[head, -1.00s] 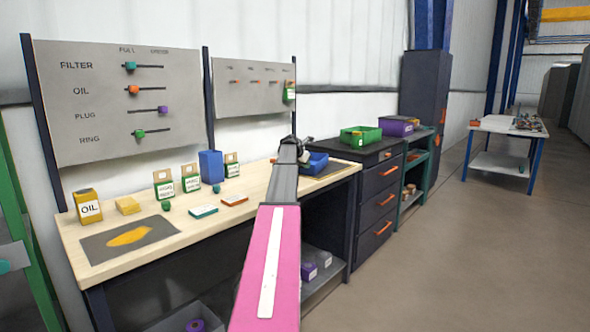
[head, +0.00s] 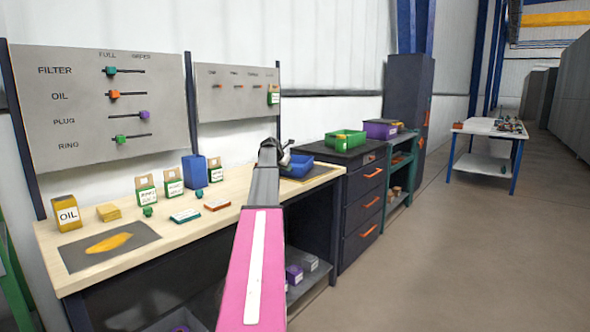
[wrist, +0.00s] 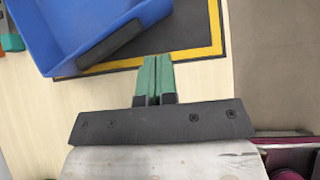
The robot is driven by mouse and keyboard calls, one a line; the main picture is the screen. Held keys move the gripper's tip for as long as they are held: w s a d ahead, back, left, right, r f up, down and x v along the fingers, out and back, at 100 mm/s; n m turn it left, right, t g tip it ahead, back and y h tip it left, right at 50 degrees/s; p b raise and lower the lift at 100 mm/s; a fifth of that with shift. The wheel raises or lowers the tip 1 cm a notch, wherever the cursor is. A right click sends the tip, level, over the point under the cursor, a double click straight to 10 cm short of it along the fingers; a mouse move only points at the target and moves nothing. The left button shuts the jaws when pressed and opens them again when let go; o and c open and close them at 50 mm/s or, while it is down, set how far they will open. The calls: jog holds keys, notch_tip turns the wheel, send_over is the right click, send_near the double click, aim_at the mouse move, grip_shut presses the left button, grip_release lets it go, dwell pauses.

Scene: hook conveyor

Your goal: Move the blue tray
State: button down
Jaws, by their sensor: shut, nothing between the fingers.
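The blue tray (head: 300,163) sits toward the right end of the wooden workbench (head: 200,226), partly hidden by my arm in the head view. In the wrist view the blue tray (wrist: 85,22) is at the upper left, with a dark handle on its near side. It lies partly over a dark mat with a yellow border (wrist: 207,35). My gripper (wrist: 158,62) has its green fingers together with nothing between them. The fingertips are just to the right of the tray's handle, over the mat's edge; I cannot tell their height.
A tall blue bin (head: 194,172), green-and-tan boxes (head: 146,193) and an oil box (head: 67,213) stand on the bench. A dark drawer cabinet (head: 362,205) with a green bin (head: 345,140) adjoins its right end. Open floor (head: 430,260) lies to the right.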

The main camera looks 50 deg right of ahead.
jog(key=v, duration=0.8)
jog(key=shift+a+r, duration=0.15)
jog(key=shift+r, duration=0.05)
jog(key=shift+w, duration=0.1)
